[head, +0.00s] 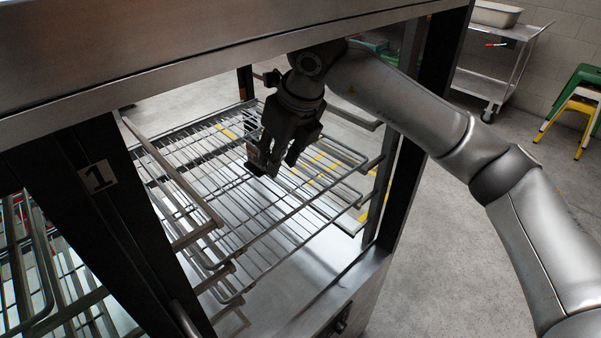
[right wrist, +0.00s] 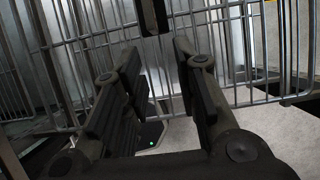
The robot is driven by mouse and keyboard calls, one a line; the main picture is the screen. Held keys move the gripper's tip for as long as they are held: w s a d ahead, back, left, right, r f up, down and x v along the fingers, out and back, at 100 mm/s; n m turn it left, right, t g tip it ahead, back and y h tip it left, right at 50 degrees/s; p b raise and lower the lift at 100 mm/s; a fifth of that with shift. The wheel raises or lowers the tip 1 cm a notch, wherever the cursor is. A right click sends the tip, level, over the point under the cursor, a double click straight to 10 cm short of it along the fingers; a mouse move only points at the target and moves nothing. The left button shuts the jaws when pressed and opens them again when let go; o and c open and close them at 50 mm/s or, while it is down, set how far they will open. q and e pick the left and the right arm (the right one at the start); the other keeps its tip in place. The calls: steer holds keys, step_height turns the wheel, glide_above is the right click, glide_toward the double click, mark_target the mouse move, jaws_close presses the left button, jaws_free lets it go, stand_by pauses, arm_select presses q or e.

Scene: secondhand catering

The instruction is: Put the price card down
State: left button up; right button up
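I cannot make out a price card in either view. My right gripper (head: 276,162) reaches into the metal cabinet, pointing down over a wire rack (head: 215,160). In the right wrist view its two dark fingers (right wrist: 160,75) stand apart, with a clear gap and nothing visible held between them. The rack's bars show beyond the fingertips; whether the tips touch them I cannot tell. My left gripper is not in view.
The cabinet's top edge (head: 200,55) and its dark post (head: 115,220) with a "1" label (head: 97,177) frame the opening. A steel trolley (head: 500,65) and green and yellow stools (head: 577,100) stand at the back right. Grey floor (head: 440,250) is clear at right.

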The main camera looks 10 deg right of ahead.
steer(key=s+d, duration=0.2)
steer(key=s, duration=0.1)
steer(key=s+d+b, duration=0.1)
steer(key=s, duration=0.1)
steer(key=shift+d, duration=0.15)
stand_by(0.3)
